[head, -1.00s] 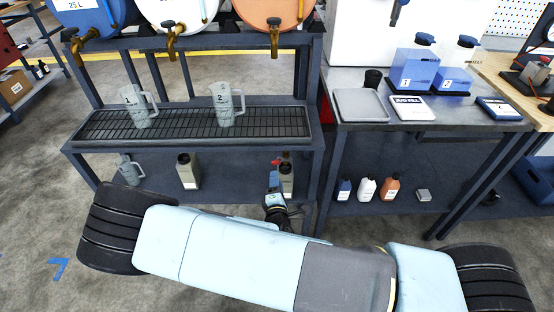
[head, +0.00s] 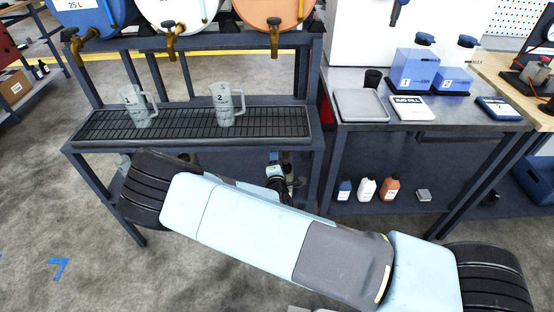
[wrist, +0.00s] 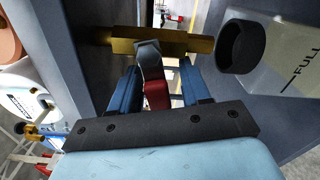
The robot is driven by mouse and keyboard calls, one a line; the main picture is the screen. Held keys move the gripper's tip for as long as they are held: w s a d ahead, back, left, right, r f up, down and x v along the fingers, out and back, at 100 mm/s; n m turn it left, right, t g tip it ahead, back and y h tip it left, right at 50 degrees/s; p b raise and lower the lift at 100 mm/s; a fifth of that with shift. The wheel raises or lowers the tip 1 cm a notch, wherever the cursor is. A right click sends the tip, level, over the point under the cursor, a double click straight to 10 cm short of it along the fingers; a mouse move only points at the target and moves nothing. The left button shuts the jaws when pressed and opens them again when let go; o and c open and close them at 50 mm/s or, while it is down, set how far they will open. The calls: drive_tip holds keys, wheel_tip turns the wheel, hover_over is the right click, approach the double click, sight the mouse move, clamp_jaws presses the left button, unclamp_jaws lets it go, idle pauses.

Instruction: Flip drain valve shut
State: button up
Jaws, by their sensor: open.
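The drain valve shows in the wrist view as a brass pipe (wrist: 186,42) with a grey lever that has a red grip (wrist: 156,94). My gripper (wrist: 157,70) is open, with its two blue fingers on either side of the lever. There is a gap on each side, and I cannot tell whether either finger touches the lever. In the head view my wrist (head: 276,175) is low under the right end of the drip tray (head: 190,144). The tray's edge and my arm hide the valve and the fingertips there.
Two jugs (head: 140,107) (head: 229,105) stand on the tray grating. Small bottles (head: 367,188) are on the lower shelf at right.

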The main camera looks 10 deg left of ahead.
drive_tip(key=shift+c, duration=0.4)
clamp_jaws()
drive_tip(key=shift+r+m, duration=0.25)
drive_tip(key=shift+m, duration=0.55)
drive_tip(key=shift+r+m, duration=0.25)
drive_tip(key=shift+m, duration=0.55)
drive_tip(key=shift+o, duration=0.4)
unclamp_jaws()
drive_tip(key=shift+s, duration=0.15)
drive_tip(key=v, duration=1.3)
drive_tip(key=shift+s, duration=0.3)
drive_tip(key=shift+w, duration=0.15)
